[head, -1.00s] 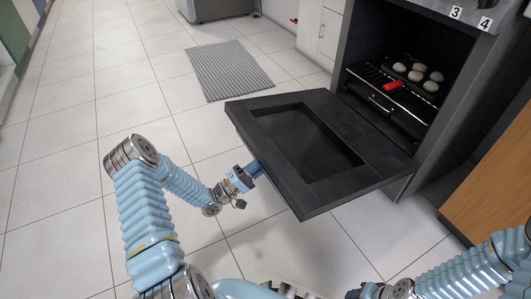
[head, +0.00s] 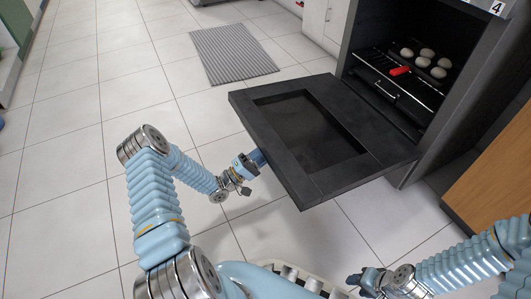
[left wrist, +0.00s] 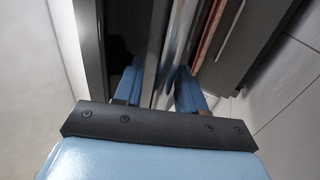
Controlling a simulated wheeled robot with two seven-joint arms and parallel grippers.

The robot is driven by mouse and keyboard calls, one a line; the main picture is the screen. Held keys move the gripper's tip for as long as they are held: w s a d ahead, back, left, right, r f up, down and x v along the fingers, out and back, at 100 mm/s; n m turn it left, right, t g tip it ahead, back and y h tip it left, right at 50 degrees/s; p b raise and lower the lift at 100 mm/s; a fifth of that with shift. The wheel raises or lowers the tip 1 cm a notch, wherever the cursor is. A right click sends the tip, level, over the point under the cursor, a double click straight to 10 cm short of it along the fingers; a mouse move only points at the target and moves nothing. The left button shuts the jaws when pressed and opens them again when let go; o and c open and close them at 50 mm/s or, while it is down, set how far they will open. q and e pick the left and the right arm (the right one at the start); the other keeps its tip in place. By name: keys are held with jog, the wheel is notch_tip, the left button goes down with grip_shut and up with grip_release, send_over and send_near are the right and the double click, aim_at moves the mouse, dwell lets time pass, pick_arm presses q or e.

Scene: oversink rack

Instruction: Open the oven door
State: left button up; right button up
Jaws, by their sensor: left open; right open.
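The dark oven door (head: 375,140) stands swung down from the oven (head: 375,35), lying nearly flat with its framed window panel facing up. The oven's inside is open to view, with a tray of several pale round buns (head: 438,72) on a rack. My left gripper (head: 258,157) is at the door's outer left edge, its tips partly hidden by the door. In the left wrist view its two blue fingers (left wrist: 160,88) are apart, with dark panel edges beyond and between them; contact cannot be told. My right gripper (head: 359,281) is open and empty, low in front of the door.
A red-gripped handle (head: 399,71) is on the rack inside the oven. A wooden cabinet front (head: 490,170) stands to the right of the oven. A grey ribbed mat (head: 233,54) lies on the tiled floor behind the door. The floor at left is clear.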

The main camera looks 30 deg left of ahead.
pick_arm(q)
jog(key=v, duration=1.3)
jog(key=shift+s+a, duration=0.25)
jog(key=shift+s, duration=0.1)
jog(key=shift+f, duration=0.1)
